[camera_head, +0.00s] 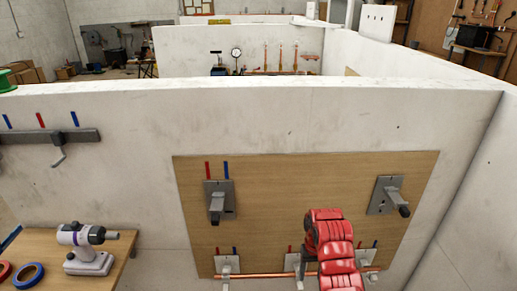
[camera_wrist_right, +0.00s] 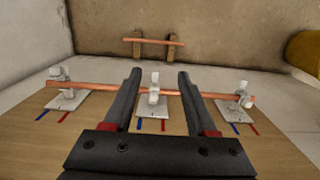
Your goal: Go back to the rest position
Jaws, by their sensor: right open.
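My right arm shows red in the lower middle of the head view. Its dark gripper (camera_head: 306,262) is in front of the wooden board, close to a copper pipe (camera_head: 262,275), and partly hidden by the arm. In the right wrist view the gripper (camera_wrist_right: 159,76) is open, with its two black fingers apart. The copper pipe (camera_wrist_right: 217,96) runs across behind or between the fingers, seated in several grey brackets. The middle bracket (camera_wrist_right: 153,88) shows between the fingers. I cannot tell whether the fingers touch the pipe. My left gripper is not in view.
The wooden board (camera_head: 300,185) is on a white wall, with upper brackets (camera_head: 218,200) and (camera_head: 388,196) sticking out. A table (camera_head: 122,246) at left holds a press tool (camera_head: 90,258) and a blue tape roll (camera_head: 28,275). A side wall (camera_head: 470,215) stands at right.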

